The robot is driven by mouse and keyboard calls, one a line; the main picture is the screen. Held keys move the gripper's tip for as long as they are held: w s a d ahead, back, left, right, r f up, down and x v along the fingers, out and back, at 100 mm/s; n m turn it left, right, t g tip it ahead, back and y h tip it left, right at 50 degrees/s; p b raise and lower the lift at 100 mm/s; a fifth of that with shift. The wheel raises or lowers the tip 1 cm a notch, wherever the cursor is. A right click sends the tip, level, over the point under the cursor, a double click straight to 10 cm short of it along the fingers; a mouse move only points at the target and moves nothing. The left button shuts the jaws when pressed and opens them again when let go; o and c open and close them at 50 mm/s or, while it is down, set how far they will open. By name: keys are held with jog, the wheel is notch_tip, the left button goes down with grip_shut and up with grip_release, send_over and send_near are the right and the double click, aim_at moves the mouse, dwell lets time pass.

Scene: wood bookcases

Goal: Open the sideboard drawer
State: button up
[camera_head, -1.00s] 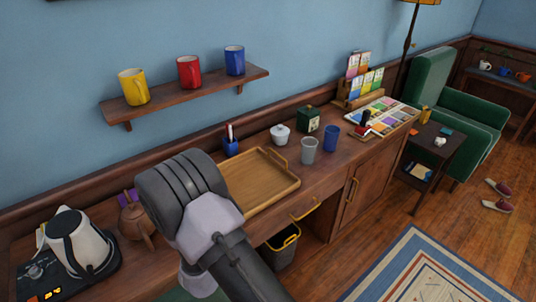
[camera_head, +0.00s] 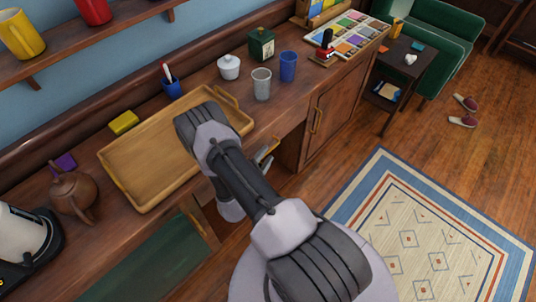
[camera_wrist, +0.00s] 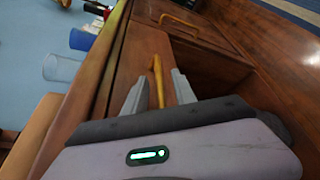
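The wooden sideboard (camera_head: 300,110) has a drawer with a brass bar handle. In the wrist view the drawer front (camera_wrist: 143,42) appears closed, and its handle (camera_wrist: 156,75) stands between the two grey fingertips. My gripper (camera_wrist: 158,90) is open around the handle, with a small gap visible on each side. In the head view my gripper (camera_head: 266,153) is at the sideboard's front edge, right of the tray. My arm hides much of the drawer front there.
A wooden tray (camera_head: 150,155), grey cup (camera_head: 261,84), blue cup (camera_head: 288,66) and white lidded pot (camera_head: 229,67) stand on top. A cupboard door (camera_head: 338,100) is to the right.

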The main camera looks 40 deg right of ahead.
jog(key=shift+x, duration=1.3)
jog(key=shift+c, duration=0.3)
grip_shut()
